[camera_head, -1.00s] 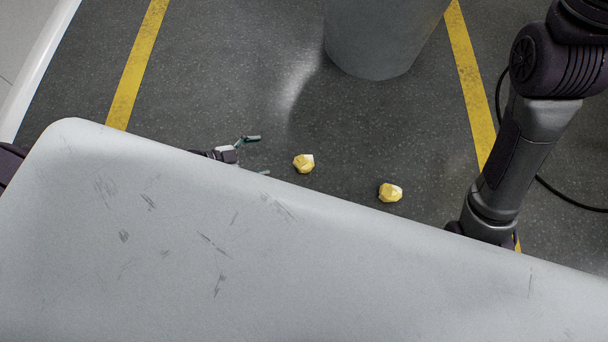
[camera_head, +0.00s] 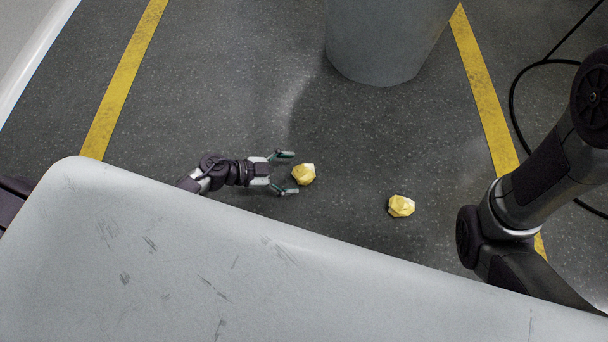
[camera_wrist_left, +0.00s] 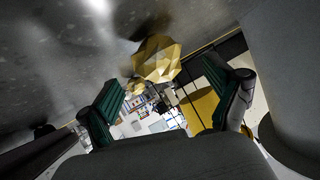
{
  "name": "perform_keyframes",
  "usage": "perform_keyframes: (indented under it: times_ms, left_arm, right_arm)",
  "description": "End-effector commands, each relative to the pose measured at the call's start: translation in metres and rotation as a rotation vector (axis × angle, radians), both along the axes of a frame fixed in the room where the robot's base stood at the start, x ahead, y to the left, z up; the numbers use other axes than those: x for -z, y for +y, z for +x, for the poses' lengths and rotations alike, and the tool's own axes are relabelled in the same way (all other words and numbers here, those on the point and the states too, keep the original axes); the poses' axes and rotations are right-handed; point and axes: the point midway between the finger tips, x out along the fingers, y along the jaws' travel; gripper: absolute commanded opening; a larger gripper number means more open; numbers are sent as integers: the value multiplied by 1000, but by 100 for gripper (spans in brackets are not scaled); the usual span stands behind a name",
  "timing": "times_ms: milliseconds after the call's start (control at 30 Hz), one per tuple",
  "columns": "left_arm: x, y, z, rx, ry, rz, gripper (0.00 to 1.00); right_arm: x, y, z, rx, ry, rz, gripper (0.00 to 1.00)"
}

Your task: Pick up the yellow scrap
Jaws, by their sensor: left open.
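Two crumpled yellow scraps lie on the dark floor. The left one (camera_head: 304,174) is right at the open end of my left gripper (camera_head: 288,173), roughly in line with the gap between its fingers. The other yellow scrap (camera_head: 401,206) lies farther right, clear of the gripper. My left gripper is open and empty. In the left wrist view a large yellow scrap (camera_wrist_left: 157,60) shows ahead between the two green-padded fingers, with a smaller yellow one (camera_wrist_left: 136,87) beyond it. I cannot tell whether a finger touches the near scrap. My right gripper is not visible.
A grey round bin (camera_head: 385,40) stands at the top, beyond the scraps. Yellow floor stripes run at left (camera_head: 122,82) and right (camera_head: 484,90). A black cable (camera_head: 513,95) curls at the right. The floor left of the bin is clear.

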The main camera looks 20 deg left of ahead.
Motion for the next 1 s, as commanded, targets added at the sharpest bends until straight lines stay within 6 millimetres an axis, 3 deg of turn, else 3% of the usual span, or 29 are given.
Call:
perform_keyframes:
  times_ms: [33,200,567,600,867,1000]
  left_arm:
    - [10,-6,3,2,-3,-2,91]
    - [22,-23,14,2,-4,-3,91]
    - [23,-33,21,0,0,-1,91]
    - [23,-33,21,0,0,-1,89]
    - [23,-33,20,0,0,-1,46]
    - [23,-33,20,0,0,-1,46]
  right_arm:
    - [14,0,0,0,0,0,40]
    - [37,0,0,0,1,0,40]
    - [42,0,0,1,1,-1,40]
    - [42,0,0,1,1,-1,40]
    - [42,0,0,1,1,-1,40]
    - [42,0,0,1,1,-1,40]
